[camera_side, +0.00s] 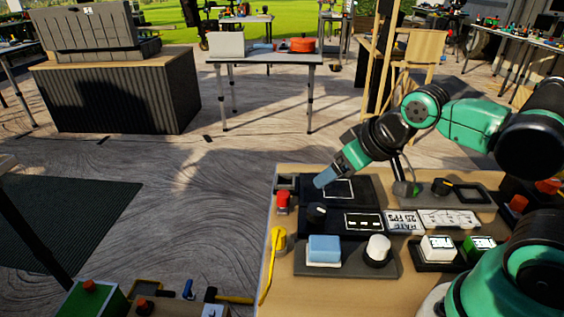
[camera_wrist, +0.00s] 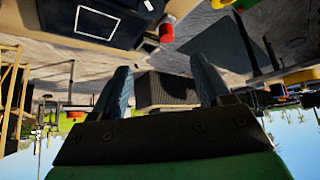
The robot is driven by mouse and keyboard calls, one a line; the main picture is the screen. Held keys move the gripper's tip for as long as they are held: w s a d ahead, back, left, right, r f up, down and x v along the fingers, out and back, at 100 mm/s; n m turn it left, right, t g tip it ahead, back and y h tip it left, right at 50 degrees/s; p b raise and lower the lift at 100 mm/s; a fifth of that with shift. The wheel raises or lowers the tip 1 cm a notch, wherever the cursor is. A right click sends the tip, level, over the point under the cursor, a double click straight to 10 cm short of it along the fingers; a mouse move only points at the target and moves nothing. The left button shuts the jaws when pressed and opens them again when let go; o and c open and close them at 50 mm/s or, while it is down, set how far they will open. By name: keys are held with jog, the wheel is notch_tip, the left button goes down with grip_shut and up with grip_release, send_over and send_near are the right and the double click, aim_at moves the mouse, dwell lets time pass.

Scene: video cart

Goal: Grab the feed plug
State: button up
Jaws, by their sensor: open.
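The likely feed plug is a yellow connector (camera_side: 278,240) with a yellow cable running down from it, at the left edge of the wooden cart top (camera_side: 285,290) in the side view. My gripper (camera_side: 325,179) has blue fingers and is above the dark panel with a white square outline (camera_side: 345,188), behind the plug and to its right. In the wrist view my gripper (camera_wrist: 161,68) has its two fingers apart with nothing between them. A yellow piece (camera_wrist: 222,3) is cut off at the top of that view; I cannot tell if it is the plug.
A red button (camera_side: 283,201) stands between my gripper and the yellow connector. A black knob (camera_side: 317,213), blue block (camera_side: 323,249) and white knob (camera_side: 378,248) stand nearby on the cart. A lower bench with a green box (camera_side: 88,300) is at bottom left. Open floor lies left.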

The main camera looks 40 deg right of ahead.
jog(key=n+g+h, duration=0.3)
jog(key=n+h, duration=0.2)
jog(key=n, duration=1.1)
send_over(277, 237)
jog(key=d, duration=0.3)
notch_tip(277, 237, down, 4)
jog(key=f, duration=0.1)
jog(key=a+f+n+h, duration=0.1)
jog(key=a+n, duration=0.1)
jog(key=s+a+f+n+t+h, duration=0.1)
jog(key=a+n+h, duration=0.1)
jog(key=n, duration=0.1)
jog(key=s+a+f+n+t+h, duration=0.1)
jog(key=a+n, duration=0.1)
jog(key=n, duration=0.1)
jog(key=shift+a+f+h, duration=0.1)
jog(key=shift+a+h, duration=0.15)
jog(key=shift+h, duration=0.15)
jog(key=shift+s+a+f+n+t, duration=0.1)
jog(key=shift+s+n+t, duration=0.1)
jog(key=shift+n+t, duration=0.1)
jog(key=shift+x, duration=2.75)
grip_shut()
